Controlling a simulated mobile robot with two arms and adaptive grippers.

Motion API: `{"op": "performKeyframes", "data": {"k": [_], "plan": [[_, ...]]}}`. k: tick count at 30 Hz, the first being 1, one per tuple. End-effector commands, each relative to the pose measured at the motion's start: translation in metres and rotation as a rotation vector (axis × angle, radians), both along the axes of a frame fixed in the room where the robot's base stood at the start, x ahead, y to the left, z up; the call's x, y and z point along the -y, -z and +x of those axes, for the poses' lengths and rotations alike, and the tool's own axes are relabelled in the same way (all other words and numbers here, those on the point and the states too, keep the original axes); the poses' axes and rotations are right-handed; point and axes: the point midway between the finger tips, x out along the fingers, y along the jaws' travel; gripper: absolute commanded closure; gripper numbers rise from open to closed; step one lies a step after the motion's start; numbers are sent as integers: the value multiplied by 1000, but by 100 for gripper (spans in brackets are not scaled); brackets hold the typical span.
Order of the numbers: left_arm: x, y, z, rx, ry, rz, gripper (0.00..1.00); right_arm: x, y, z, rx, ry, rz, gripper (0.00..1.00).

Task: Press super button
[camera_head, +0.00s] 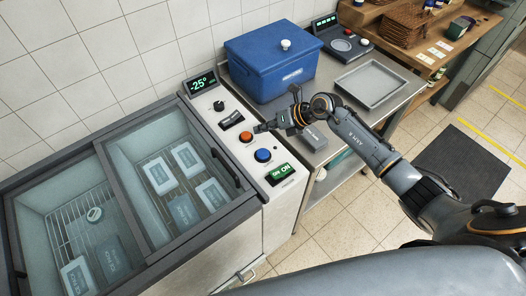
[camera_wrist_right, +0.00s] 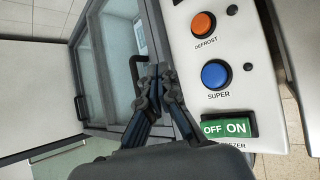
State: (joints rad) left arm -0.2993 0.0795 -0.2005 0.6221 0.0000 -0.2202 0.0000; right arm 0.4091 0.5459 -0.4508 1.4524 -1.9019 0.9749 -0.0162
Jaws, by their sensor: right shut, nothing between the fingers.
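The blue SUPER button (camera_head: 263,155) is on the white control panel at the right end of the chest freezer. It also shows in the right wrist view (camera_wrist_right: 215,74), with its label below it. My right gripper (camera_head: 257,129) is shut and empty, reaching in from the right above the panel. In the right wrist view its fingertips (camera_wrist_right: 158,72) point to the left of the blue button, near the panel's edge, apart from the button. My left gripper is in neither view.
The orange DEFROST button (camera_wrist_right: 203,24) and the green OFF/ON switch (camera_wrist_right: 228,127) flank the blue button. The freezer (camera_head: 140,200) has glass lids with dark handles. A blue cooler box (camera_head: 270,65) and a grey tray (camera_head: 371,84) stand on the counter behind.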

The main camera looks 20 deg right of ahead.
Motion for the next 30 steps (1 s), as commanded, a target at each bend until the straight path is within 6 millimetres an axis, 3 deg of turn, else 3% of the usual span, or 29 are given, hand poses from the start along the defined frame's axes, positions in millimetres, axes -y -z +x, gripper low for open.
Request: {"op": "performKeyframes", "data": {"k": [4,19,30], "plan": [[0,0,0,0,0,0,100,10,5,-1,-18,-18,-61,100],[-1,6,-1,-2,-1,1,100,10,12,-1,-18,-18,-60,100],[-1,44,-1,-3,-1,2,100,10,58,-1,-18,-18,-58,100]]}}
